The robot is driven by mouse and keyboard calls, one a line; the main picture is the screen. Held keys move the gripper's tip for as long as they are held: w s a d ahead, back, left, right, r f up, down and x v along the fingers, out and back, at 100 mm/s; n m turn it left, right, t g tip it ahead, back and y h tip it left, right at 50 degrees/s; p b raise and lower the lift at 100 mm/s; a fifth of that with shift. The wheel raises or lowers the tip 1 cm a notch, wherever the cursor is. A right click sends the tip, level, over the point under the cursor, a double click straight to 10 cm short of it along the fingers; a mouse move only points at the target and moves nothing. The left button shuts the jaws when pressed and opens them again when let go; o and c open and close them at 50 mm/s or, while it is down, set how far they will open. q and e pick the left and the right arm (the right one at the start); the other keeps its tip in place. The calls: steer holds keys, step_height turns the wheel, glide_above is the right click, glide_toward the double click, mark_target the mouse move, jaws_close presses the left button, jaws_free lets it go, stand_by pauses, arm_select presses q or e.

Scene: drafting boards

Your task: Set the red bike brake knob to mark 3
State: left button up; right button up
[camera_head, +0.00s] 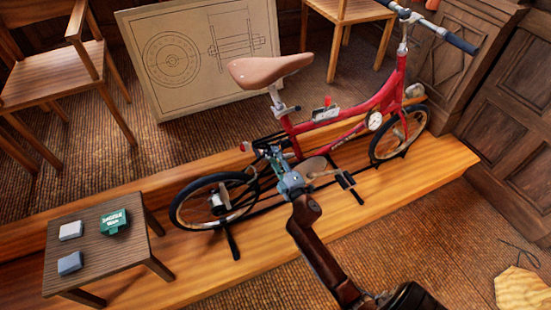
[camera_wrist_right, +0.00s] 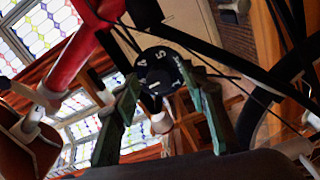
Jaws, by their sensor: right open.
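The red bike (camera_head: 345,118) stands upright on a low wooden platform. My right gripper (camera_head: 272,158) reaches over its middle, near the seat tube and rear wheel. In the right wrist view a round black knob (camera_wrist_right: 160,70) with white marks sits between the tips of my open right gripper (camera_wrist_right: 160,82). The fingers flank it; I cannot tell if they touch it. The marks are tilted and too small to read surely, so its setting is unclear. In the head view the knob is not clearly visible behind the gripper. My left gripper is not in view.
A small table (camera_head: 105,250) at lower left holds a green box (camera_head: 113,222) and two small blocks. A drawing board (camera_head: 205,55) leans behind the bike. Wooden chairs (camera_head: 60,75) stand at the back. Bike tubes, pedals and the rear wheel (camera_head: 212,200) crowd the gripper.

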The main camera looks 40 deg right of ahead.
steer(key=v, duration=1.2)
steer(key=shift+d+f, duration=0.1)
steer(key=shift+f, duration=0.05)
